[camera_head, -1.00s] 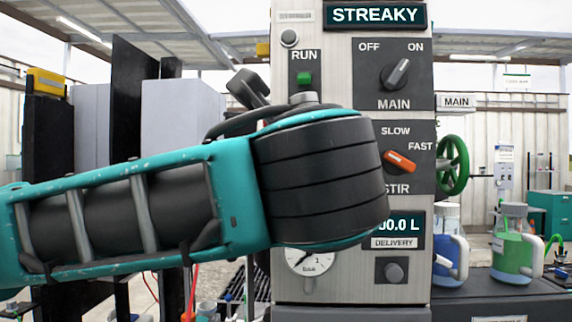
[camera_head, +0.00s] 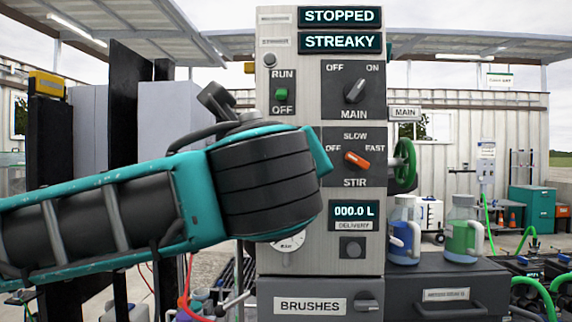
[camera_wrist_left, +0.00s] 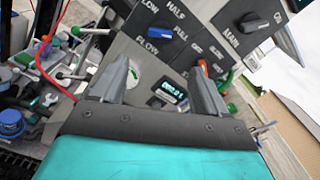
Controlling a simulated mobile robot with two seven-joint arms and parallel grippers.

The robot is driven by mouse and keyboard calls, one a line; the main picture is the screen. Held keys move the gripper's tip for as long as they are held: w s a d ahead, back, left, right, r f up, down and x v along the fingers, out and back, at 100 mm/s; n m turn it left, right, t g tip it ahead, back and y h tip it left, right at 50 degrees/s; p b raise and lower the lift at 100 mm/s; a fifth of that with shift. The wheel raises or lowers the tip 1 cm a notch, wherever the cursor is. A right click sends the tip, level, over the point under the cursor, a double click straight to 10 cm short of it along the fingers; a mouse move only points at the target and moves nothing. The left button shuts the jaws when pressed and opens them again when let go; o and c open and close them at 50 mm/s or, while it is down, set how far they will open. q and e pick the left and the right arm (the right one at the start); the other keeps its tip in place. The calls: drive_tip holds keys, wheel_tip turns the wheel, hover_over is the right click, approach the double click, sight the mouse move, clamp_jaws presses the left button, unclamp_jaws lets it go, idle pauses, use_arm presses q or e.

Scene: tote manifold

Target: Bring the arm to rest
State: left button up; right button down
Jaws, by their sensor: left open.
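My left arm (camera_head: 95,220), teal and black, comes in from the left in the head view. Its thick black joint (camera_head: 265,185) covers part of the control panel (camera_head: 285,120). In the left wrist view my left gripper (camera_wrist_left: 163,82) shows two grey fingers set wide apart, open with nothing between them. Beyond the fingers are a blue knob (camera_wrist_left: 187,35) labelled FLOW and a lit display (camera_wrist_left: 170,88). The fingers cannot be made out clearly in the head view. My right gripper is in neither view.
The panel shows STOPPED and STREAKY, a MAIN knob (camera_head: 355,90), an orange STIR knob (camera_head: 356,160) and a 000.0 L display (camera_head: 353,211). Jugs (camera_head: 404,228) stand on a dark cabinet (camera_head: 445,285) at right. A green handwheel (camera_head: 405,165) sits beside the panel. Tools clutter the wrist view's left.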

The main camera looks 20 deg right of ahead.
use_arm(q)
drive_tip(key=shift+s, duration=0.1)
drive_tip(key=shift+f, duration=0.1)
idle(0.4)
drive_tip(key=w+f+n+g+h, duration=0.35)
drive_tip(key=f+n, duration=0.35)
drive_tip(key=f, duration=0.8)
drive_tip(key=w+a+f+n+g, duration=0.1)
drive_tip(key=a+f+n, duration=0.4)
drive_tip(key=f, duration=0.5)
drive_tip(key=a+f+n, duration=0.4)
drive_tip(key=f+n, duration=0.3)
drive_tip(key=f, duration=0.3)
drive_tip(key=s+a+f+n+y, duration=0.25)
drive_tip(key=a+f, duration=0.25)
drive_tip(key=f, duration=0.3)
drive_tip(key=s+a+f+n+y, duration=0.1)
drive_tip(key=s+a+f+n, duration=0.35)
drive_tip(key=f, duration=0.25)
drive_tip(key=s+a+f+n+g+y, duration=0.2)
drive_tip(key=s+a+f+n, duration=0.3)
drive_tip(key=s+a+f, duration=0.6)
drive_tip(key=s+f+y, duration=0.1)
drive_tip(key=s, duration=0.2)
drive_tip(key=shift+y, duration=0.3)
